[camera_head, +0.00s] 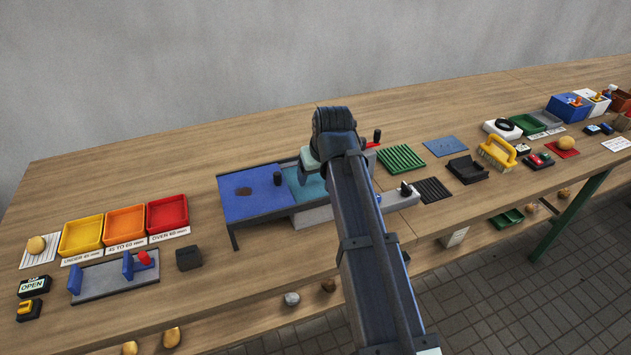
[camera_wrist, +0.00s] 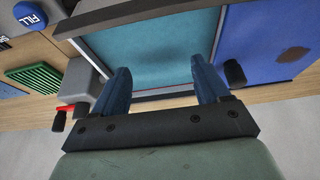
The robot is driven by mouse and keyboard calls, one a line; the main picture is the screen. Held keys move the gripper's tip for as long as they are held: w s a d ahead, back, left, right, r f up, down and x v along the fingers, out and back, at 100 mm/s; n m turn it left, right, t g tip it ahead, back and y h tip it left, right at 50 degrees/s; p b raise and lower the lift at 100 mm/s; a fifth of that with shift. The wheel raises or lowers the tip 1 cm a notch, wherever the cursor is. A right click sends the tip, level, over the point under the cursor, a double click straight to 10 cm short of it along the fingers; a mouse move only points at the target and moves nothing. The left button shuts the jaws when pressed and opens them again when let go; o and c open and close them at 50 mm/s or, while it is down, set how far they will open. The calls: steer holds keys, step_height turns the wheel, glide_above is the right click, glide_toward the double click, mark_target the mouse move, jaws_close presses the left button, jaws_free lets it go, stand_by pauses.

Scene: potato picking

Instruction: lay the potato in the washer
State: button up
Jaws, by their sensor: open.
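My gripper (camera_wrist: 161,84) is open and empty; in the wrist view its two blue fingers stand apart over a teal basin (camera_wrist: 150,45). This basin, which I take for the washer, lies beside a blue panel (camera_wrist: 262,38) with a flat dark brown patch. The head view shows the teal basin (camera_head: 313,190) partly hidden by my arm, with the blue panel (camera_head: 258,204) to its left. No potato shows between the fingers or in the visible part of the basin. One potato (camera_head: 36,245) lies on a striped card at the far left; I cannot tell which potato is meant.
Yellow (camera_head: 82,235), orange and red trays stand left of the washer. A black knob (camera_head: 278,178) stands up at the panel's edge. A red-tipped lever (camera_wrist: 62,112) is close to the gripper. A green rack (camera_head: 401,158) lies to the right. Several potatoes lie below the front edge.

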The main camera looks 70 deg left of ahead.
steer(key=shift+v, duration=1.95)
